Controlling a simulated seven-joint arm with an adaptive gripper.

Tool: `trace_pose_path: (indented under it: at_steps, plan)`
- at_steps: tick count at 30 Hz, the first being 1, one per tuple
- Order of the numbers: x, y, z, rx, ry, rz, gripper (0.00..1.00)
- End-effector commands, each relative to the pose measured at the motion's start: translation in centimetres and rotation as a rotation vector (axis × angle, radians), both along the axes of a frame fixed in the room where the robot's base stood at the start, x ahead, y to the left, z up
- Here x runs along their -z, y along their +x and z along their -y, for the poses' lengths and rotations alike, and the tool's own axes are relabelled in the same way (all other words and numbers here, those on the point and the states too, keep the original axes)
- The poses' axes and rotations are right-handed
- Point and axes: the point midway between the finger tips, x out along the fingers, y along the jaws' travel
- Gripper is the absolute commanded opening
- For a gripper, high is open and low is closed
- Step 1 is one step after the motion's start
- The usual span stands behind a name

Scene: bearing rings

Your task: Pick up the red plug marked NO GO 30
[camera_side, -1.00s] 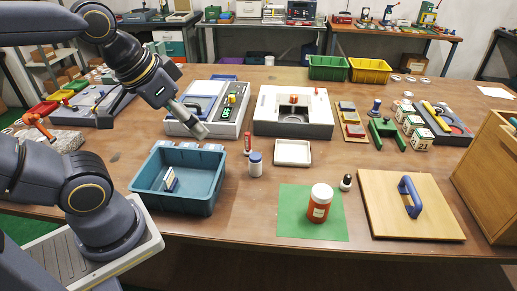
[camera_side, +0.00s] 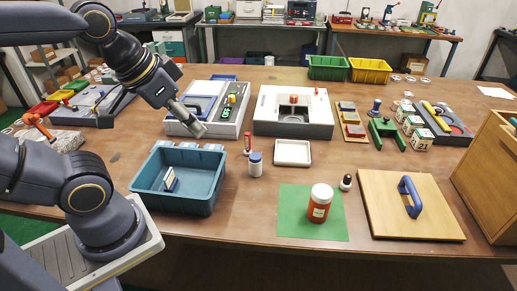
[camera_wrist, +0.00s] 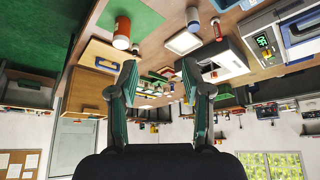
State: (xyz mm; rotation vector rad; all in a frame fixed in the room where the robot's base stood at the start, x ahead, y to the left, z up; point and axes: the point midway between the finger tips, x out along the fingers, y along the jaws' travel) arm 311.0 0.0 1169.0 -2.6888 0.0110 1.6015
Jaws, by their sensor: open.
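A small upright red piece (camera_side: 247,142) stands on the brown table, right of the blue bin; it may be the red plug, but no marking is legible. A similar red piece shows in the wrist view (camera_wrist: 215,27). My gripper (camera_wrist: 159,72) is open, with its two dark green fingers apart and nothing between them. In the side view my gripper (camera_side: 198,130) hangs tilted above the table, in front of the grey device with the green display and to the left of the red piece, apart from it.
A blue bin (camera_side: 152,197) holding a small item stands below my gripper. A red jar (camera_side: 319,208) stands on a green mat (camera_side: 290,228). A grey fixture (camera_side: 268,124) stands behind.

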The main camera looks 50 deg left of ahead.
Motion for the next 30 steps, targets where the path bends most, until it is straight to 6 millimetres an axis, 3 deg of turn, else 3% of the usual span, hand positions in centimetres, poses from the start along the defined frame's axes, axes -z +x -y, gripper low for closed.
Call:
trace_pose_path:
  at_steps: [2, 6, 11, 14, 16, 19, 24, 27, 30]
  plan:
    - [-1.2, 1.2, 0.1, 0.038, 0.020, 0.062, 0.49]
    - [-4.2, 6.4, 0.1, 0.109, 0.089, 0.162, 0.49]
    - [-4.3, 13.7, -2.3, 0.112, 0.150, 0.167, 0.49]
    - [-2.4, 18.3, -5.1, 0.091, 0.164, 0.141, 0.49]
    - [-0.1, 21.1, -7.7, 0.066, 0.160, 0.115, 0.49]
    - [4.0, 23.9, -11.7, 0.016, 0.130, 0.067, 0.49]
    - [11.2, 24.7, -17.1, -0.087, 0.045, -0.028, 0.49]
    - [14.2, 23.7, -18.8, -0.130, 0.003, -0.078, 0.49]
    - [15.9, 22.9, -19.8, -0.159, -0.016, -0.105, 0.49]
